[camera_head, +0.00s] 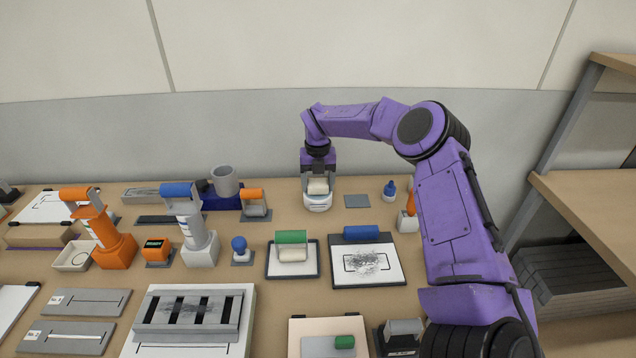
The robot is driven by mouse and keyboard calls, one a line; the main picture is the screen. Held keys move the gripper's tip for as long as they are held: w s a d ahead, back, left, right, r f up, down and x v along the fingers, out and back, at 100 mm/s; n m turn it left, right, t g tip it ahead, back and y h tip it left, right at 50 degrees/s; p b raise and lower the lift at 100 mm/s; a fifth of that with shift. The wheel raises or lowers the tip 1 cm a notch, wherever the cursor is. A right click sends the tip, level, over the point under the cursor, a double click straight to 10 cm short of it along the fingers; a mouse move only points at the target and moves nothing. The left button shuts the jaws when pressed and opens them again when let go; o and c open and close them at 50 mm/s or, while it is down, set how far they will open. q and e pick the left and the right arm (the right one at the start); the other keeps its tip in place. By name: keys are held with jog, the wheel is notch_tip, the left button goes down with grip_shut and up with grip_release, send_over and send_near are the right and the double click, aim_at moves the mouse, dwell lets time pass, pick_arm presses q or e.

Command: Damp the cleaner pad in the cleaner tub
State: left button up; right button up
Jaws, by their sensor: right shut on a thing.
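My right gripper (318,176) points down at the back middle of the bench, shut on a small pale pad (318,187), the cleaner pad. The white round cleaner tub (318,205) stands directly under it, with a bluish band on its side. The pad is at the tub's mouth; I cannot tell how far its lower face is inside or whether it touches what the tub holds. My left gripper is out of view.
A grey plate (357,201) and a blue-topped bottle (389,190) stand right of the tub. An orange-handled tool (254,204) is to its left. In front are a green-handled pad (291,245) on a tray and a smudged white panel (372,264). Wooden shelving (590,210) is at the right.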

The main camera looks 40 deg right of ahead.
aim_at(318, 182)
jog(key=shift+r+p, duration=1.85)
jog(key=shift+r, duration=1.5)
